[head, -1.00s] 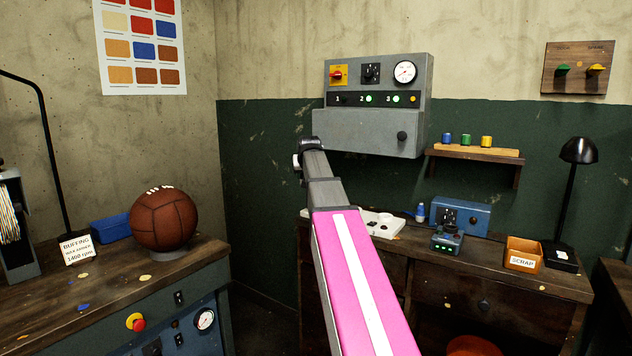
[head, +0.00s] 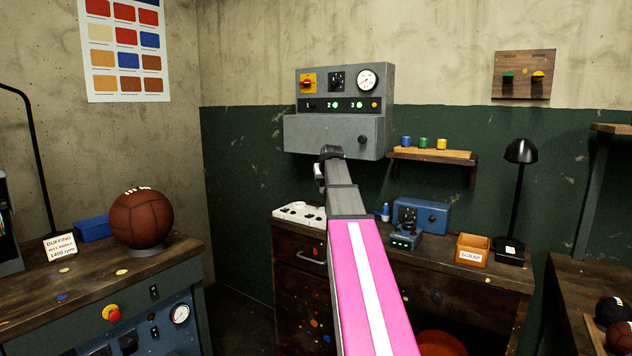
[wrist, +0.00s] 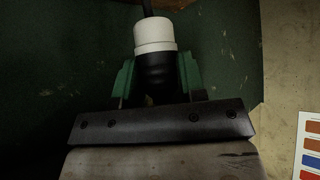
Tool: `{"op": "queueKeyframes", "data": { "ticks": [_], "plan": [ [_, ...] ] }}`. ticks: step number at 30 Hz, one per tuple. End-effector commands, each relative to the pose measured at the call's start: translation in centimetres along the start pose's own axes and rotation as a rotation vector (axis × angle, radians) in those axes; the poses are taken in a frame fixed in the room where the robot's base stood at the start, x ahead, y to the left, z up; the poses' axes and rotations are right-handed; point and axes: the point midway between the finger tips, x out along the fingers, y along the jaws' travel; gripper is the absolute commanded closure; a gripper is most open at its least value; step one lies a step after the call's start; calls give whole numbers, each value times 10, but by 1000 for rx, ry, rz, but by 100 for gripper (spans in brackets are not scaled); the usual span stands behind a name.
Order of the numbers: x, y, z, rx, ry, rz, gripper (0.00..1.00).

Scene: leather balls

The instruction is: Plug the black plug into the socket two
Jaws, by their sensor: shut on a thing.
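The black plug (wrist: 156,74) shows in the wrist view, with a white collar (wrist: 154,34) and a dark cable rising from it. The green fingers of my gripper (wrist: 157,70) are shut on its black body, one on each side. In the head view my arm reaches up toward the grey wall machine, and its dark end shows just below that machine; the plug cannot be made out there. A white socket strip (head: 298,213) lies on the far desk, left of my arm and partly hidden by it. I cannot read which socket is two.
The grey machine (head: 372,147) has a row numbered 2 and 3 with lights. A blue box (head: 433,214), an orange scrap bin (head: 473,250) and a black lamp (head: 521,152) stand on the desk (head: 440,258). A ball (head: 141,220) sits on the left bench.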

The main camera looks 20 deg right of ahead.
Motion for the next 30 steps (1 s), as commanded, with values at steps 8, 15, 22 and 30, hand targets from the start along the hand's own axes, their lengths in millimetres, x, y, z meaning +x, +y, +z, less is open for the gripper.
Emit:
{"op": "queueKeyframes", "data": {
  "ticks": [8, 15, 22, 30],
  "plan": [
    [6, 1, 6, 0, 1, -1, 84],
    [18, 1, 18, 0, 0, -1, 84],
    [32, 1, 32, 0, 0, -1, 84],
    [41, 1, 41, 0, 1, -1, 84]
  ]
}}
